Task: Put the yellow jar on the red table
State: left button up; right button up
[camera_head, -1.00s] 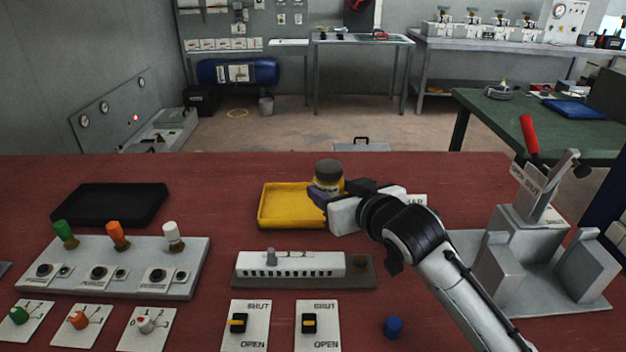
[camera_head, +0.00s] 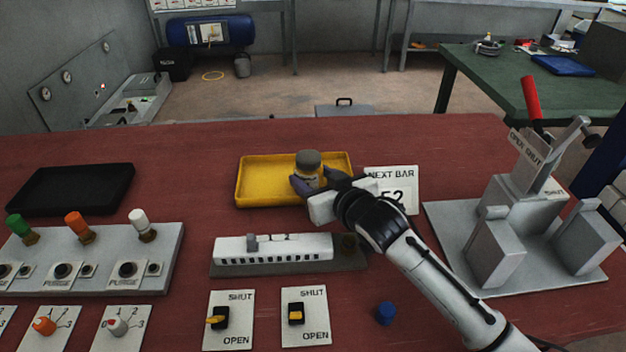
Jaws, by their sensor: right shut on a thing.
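The yellow jar (camera_head: 309,164) has a dark grey lid and stands upright over the yellow tray (camera_head: 243,190). My right gripper (camera_head: 308,184) is shut around the jar's body, and its fingers hide part of it. I cannot tell whether the jar's base touches the tray or hangs just above it. The red table (camera_head: 120,150) spreads under and around the tray. My left gripper is not in view.
A black tray (camera_head: 70,186) and a panel with coloured knobs (camera_head: 90,255) stand at left. A white sign (camera_head: 392,186) is behind my right arm. A grey lever fixture (camera_head: 520,215) stands at right. A slotted grey bar (camera_head: 275,248) and blue cap (camera_head: 386,313) lie in front. The table's back strip is clear.

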jog(key=shift+f, duration=0.25)
jog(key=o, duration=1.2)
jog(key=v, duration=1.2)
jog(key=shift+d+p, duration=0.1)
jog(key=shift+p, duration=0.2)
